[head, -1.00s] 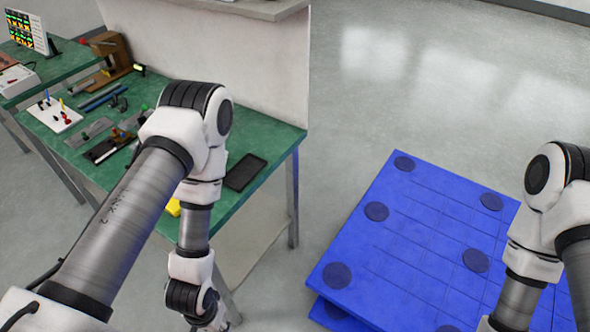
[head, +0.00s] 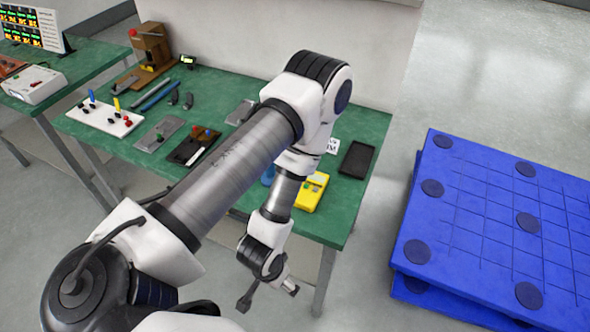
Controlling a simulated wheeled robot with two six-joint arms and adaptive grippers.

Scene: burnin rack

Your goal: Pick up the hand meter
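The hand meter, a yellow device (head: 312,192) with a small light display, lies on the green bench (head: 345,222) near its front right part. My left arm passes in front of it and hides its left side. My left gripper (head: 268,296) hangs below and in front of the bench edge, lower in the picture than the meter and apart from it. Its two fingers look spread, with nothing between them. My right gripper is not in view.
A black tray (head: 357,159) lies behind the meter. A white board with coloured plugs (head: 104,118), grey plates and tools lie on the left of the bench. A blue pallet (head: 480,220) stands on the floor at right, with clear floor between.

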